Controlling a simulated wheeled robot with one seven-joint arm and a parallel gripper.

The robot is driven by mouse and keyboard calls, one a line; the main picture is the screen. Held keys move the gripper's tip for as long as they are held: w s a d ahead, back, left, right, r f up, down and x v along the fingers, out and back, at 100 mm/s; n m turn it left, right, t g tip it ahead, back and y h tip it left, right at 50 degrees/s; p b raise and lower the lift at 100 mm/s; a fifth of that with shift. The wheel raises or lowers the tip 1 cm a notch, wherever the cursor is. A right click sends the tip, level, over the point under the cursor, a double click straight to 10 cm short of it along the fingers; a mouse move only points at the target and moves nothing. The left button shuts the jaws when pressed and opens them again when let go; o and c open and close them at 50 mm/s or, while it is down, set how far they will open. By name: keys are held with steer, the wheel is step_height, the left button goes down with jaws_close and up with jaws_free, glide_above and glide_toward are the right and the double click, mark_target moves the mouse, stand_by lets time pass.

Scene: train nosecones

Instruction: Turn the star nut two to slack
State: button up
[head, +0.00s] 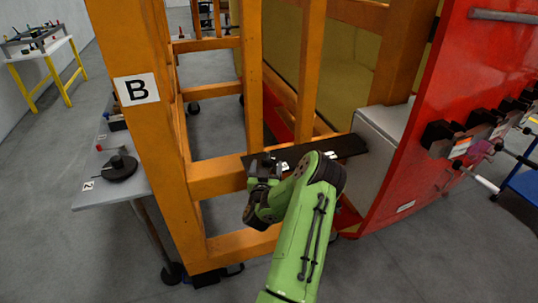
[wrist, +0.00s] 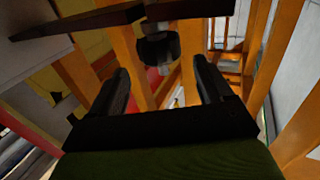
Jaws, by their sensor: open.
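My gripper (wrist: 161,66) is open in the wrist view, with one dark finger on each side and nothing between them. A dark rounded knob (wrist: 160,48), which looks like a star nut, sits just beyond the fingertips, under a dark bar. I cannot read a number on it. In the head view my gripper (head: 264,170) is at the left end of the black bar (head: 345,147) on the orange frame. The bar carries small white labels, too small to read. My gripper and arm hide the nut there.
Orange frame posts (head: 137,90) surround my gripper closely. A red panel (head: 430,130) with several dark clamps stands right. A grey shelf (head: 140,185), marked 2, holds a black disc (head: 120,168) at left. A grey box (head: 380,140) adjoins the bar. Floor at lower left is clear.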

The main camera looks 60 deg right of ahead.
mark_target(268, 159)
steer(key=x, duration=0.7)
steer(key=shift+w+d, duration=0.1)
steer(key=shift+w, duration=0.05)
steer(key=shift+c, duration=0.2)
steer(key=c, duration=0.9)
steer(key=shift+f+b, duration=0.1)
steer(key=shift+b, duration=0.2)
steer(key=shift+c, duration=0.2)
